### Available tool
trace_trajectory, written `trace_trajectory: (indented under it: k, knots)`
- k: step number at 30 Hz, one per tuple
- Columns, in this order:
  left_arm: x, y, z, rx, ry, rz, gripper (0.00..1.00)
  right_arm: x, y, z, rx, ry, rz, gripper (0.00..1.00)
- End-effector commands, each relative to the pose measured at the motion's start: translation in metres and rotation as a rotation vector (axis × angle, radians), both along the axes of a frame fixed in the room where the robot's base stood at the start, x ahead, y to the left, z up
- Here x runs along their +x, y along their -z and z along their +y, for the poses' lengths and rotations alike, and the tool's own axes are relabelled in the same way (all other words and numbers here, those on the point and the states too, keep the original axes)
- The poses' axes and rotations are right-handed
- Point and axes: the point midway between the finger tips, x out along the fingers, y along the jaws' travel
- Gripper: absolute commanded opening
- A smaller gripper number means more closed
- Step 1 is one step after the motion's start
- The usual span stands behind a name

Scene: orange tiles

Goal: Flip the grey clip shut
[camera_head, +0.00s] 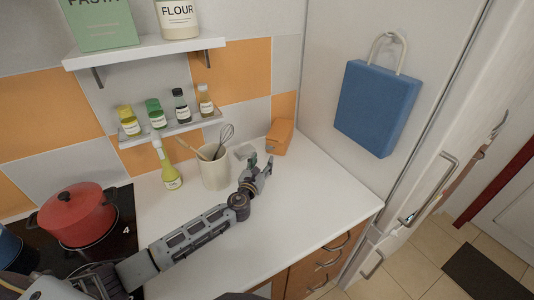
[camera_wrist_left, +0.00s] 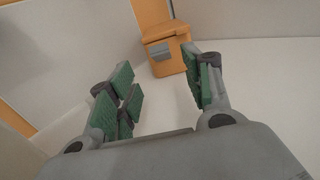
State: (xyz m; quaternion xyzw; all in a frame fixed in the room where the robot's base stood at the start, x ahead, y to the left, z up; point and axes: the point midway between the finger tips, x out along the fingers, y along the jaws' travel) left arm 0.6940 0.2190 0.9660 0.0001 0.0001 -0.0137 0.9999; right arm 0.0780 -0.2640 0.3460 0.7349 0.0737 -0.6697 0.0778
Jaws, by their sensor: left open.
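The orange box (camera_head: 281,137) stands upright at the back of the white counter, near the right wall. In the left wrist view the box (camera_wrist_left: 168,66) shows a small grey clip (camera_wrist_left: 160,52) high on its front, near the lid line. Whether the clip is raised or flat is too small to tell. My left gripper (camera_head: 259,163) is open and empty, in front of the box and a little left of it. In the left wrist view its green-padded fingers (camera_wrist_left: 163,88) stand wide apart, with the box beyond them. They do not touch it. My right gripper is not in view.
A cream utensil pot (camera_head: 214,170) with a whisk stands left of my gripper, beside a yellow-green bottle (camera_head: 172,177). A small grey object (camera_head: 245,151) lies behind the gripper. A red pot (camera_head: 78,216) sits on the hob. The right counter is clear.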

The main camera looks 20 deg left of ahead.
Motion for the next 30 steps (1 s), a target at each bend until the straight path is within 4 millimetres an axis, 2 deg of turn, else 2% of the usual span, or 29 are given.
trace_trajectory:
  k: [18,30]
  knots:
    - [0.055,0.000,-0.002,0.000,-0.001,-0.001,0.50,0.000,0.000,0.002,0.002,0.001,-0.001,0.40]
    - [0.067,0.000,-0.002,0.000,0.001,0.000,0.50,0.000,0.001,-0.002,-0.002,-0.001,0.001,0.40]
